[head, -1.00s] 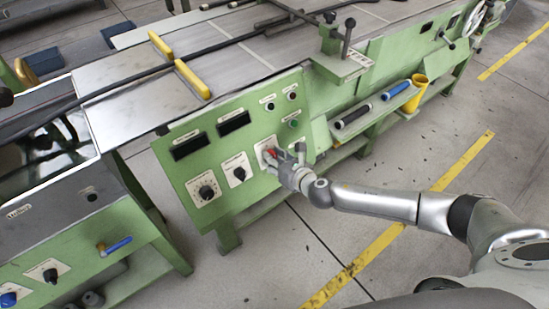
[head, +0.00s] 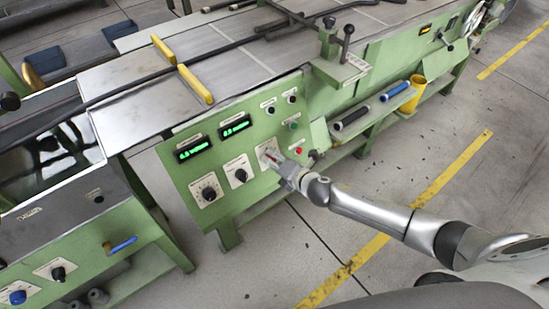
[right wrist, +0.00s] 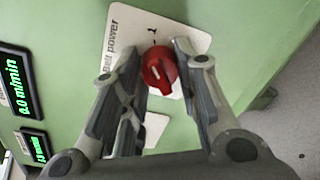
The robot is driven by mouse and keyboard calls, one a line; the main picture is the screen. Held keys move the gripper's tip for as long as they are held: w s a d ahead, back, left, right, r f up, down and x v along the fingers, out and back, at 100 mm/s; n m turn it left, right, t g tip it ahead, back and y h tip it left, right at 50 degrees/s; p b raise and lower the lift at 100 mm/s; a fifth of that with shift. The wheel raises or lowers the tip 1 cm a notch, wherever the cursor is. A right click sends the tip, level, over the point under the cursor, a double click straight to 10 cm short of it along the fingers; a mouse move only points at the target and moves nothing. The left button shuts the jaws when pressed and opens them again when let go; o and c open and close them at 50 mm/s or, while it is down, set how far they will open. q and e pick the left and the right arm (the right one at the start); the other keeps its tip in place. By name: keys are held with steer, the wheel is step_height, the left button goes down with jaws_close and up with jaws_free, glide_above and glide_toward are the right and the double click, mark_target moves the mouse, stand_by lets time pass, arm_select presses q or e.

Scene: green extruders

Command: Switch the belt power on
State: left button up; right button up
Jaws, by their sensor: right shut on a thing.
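The red belt power knob (right wrist: 159,71) sits on a white plate (right wrist: 178,36) lettered "belt power" on the green panel. My right gripper (head: 277,164) reaches the panel from the right in the head view. In the right wrist view its two fingers stand on either side of the knob, shut on it. The fingers largely hide the knob in the head view. Two panel displays (head: 194,149) (head: 235,127) glow green. My left gripper is out of view.
Two black knobs (head: 209,194) (head: 240,175) are left of the red knob, with small buttons above it. A lever post (head: 328,41) and a shelf with rollers (head: 352,118) lie to the right. Open floor with yellow lines is in front.

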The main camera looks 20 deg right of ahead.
steer(key=shift+m+p, duration=0.3)
steer(key=shift+m, duration=0.8)
steer(key=o, duration=1)
steer(key=v, duration=1.2)
steer(key=shift+w+d, duration=0.1)
steer(key=shift+d, duration=0.05)
